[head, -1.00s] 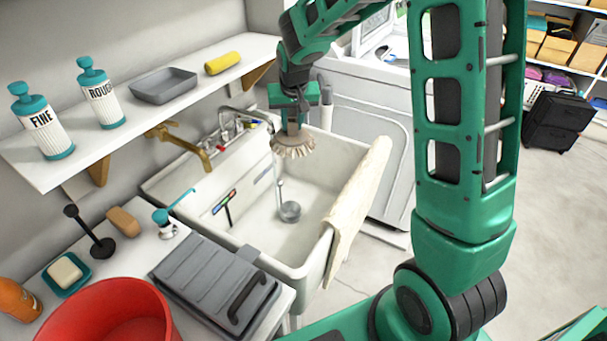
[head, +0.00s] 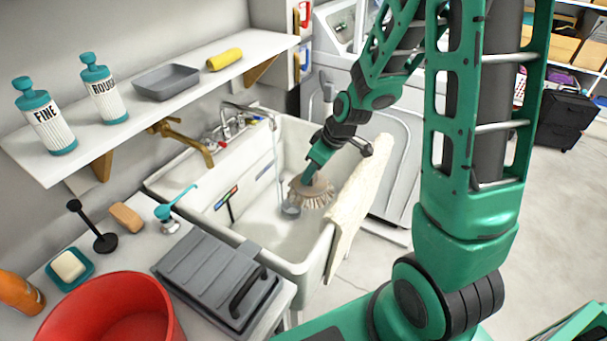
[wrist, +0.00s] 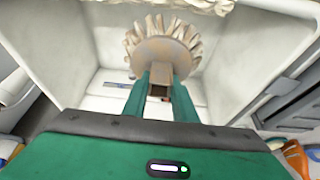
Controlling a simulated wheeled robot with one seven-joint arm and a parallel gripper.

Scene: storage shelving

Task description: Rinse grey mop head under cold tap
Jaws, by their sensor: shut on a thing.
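My gripper (head: 309,174) is shut on the mop head (head: 314,194), a greyish-beige disc with a fringe of strands. It holds the mop head tilted inside the white sink (head: 262,232), near the right wall. The wrist view also shows the mop head (wrist: 165,44) beyond the green fingers (wrist: 160,88). A chrome tap (head: 246,107) with red and blue marks stands at the back of the sink. A thin stream of water (head: 277,155) falls from its spout, left of the mop head. I cannot tell whether any water touches the strands.
A brass tap (head: 190,140) is on the left. A cream cloth (head: 357,195) hangs over the sink's right rim. A grey lidded box (head: 205,275) and a red tub (head: 110,315) stand on the front counter. A shelf (head: 120,122) with bottles runs above.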

